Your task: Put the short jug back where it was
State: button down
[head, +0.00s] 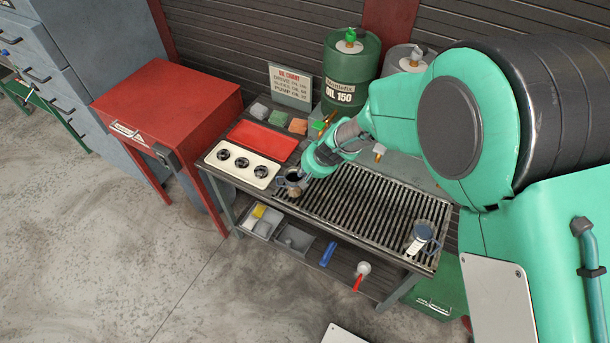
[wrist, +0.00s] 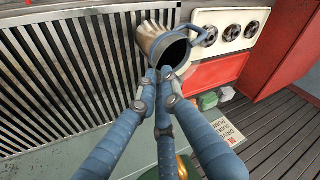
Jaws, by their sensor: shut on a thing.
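The short jug (wrist: 158,45) is a worn metal jug with a dark open mouth and a handle. In the head view the jug (head: 290,186) is at the left end of the slatted grate (head: 350,205), beside the cream panel. My gripper also shows in the head view (head: 304,178), partly covering the jug. I cannot tell whether the jug's base touches the grate. A second metal jug (head: 421,236) stands at the right end of the grate.
A cream panel with three round black openings (head: 241,164) and a red tray (head: 263,140) lie left of the grate. Green and grey drums (head: 345,85) and an oil chart sign (head: 291,87) stand behind. Grey bins (head: 292,240) sit on the lower shelf. The grate's middle is clear.

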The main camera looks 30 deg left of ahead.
jog(key=shift+f, duration=0.75)
jog(key=c, duration=1.9)
grip_release()
jog(key=shift+b, duration=0.3)
jog(key=p+v, duration=0.2)
jog(key=v, duration=1)
